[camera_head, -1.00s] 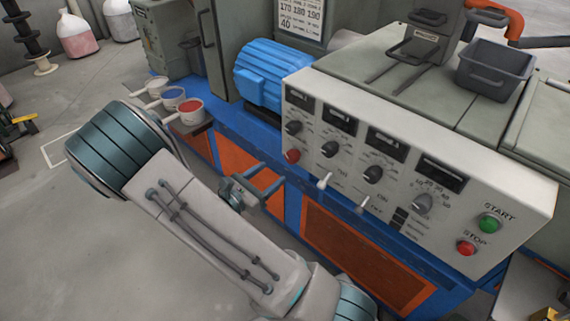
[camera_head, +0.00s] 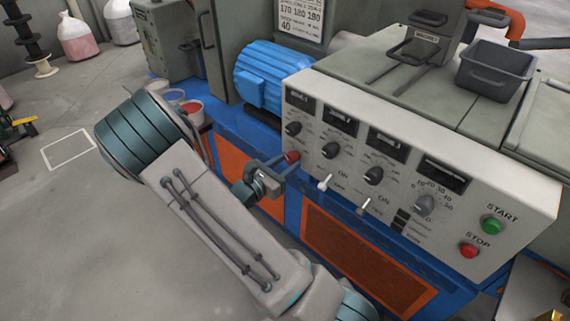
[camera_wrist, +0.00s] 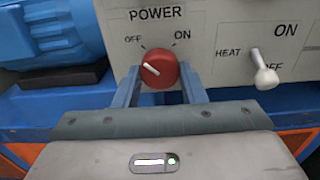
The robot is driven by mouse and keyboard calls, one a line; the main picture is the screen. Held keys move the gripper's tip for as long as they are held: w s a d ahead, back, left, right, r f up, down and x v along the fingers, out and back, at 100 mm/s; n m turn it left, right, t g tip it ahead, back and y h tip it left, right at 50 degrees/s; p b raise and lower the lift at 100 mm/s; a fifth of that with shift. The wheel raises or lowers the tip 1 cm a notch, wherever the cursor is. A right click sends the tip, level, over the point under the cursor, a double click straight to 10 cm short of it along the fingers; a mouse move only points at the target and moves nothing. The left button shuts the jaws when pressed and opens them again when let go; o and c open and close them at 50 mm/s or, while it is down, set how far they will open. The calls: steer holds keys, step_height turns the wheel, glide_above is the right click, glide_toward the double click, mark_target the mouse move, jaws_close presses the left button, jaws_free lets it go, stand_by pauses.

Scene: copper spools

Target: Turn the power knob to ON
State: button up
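The red power knob (camera_wrist: 160,70) is on the white control panel (camera_wrist: 205,40), under the label POWER. Its white mark points up and left, toward OFF; ON is printed at the upper right. My gripper (camera_wrist: 159,78) is open, with one blue finger low on each side of the knob. The finger ends are very close to the knob's sides; I cannot tell whether they touch. In the head view, my gripper (camera_head: 283,161) reaches the red knob (camera_head: 292,156) at the panel's lower left.
A white HEAT switch (camera_wrist: 265,72) is just right of the knob. Black knobs (camera_head: 331,150), a green START button (camera_head: 491,225) and a red STOP button (camera_head: 469,250) are on the panel. A blue motor (camera_head: 268,75) stands left of it.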

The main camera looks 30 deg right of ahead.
steer(key=shift+m, duration=0.3)
steer(key=m+b, duration=0.3)
steer(key=m, duration=0.1)
steer(key=shift+f, duration=0.2)
steer(key=m+b, duration=0.3)
steer(key=m, duration=0.2)
steer(key=shift+b, duration=0.3)
steer(key=m+b, duration=0.5)
steer(key=b, duration=0.1)
steer(key=m+b, duration=0.2)
steer(key=shift+m+b, duration=0.3)
steer(key=shift+b, duration=0.1)
steer(key=shift+r+m+b, duration=0.15)
steer(key=shift+m+b, duration=0.2)
steer(key=shift+m, duration=0.05)
steer(key=shift+r, duration=0.1)
steer(key=o, duration=1)
steer(key=shift+d, duration=0.1)
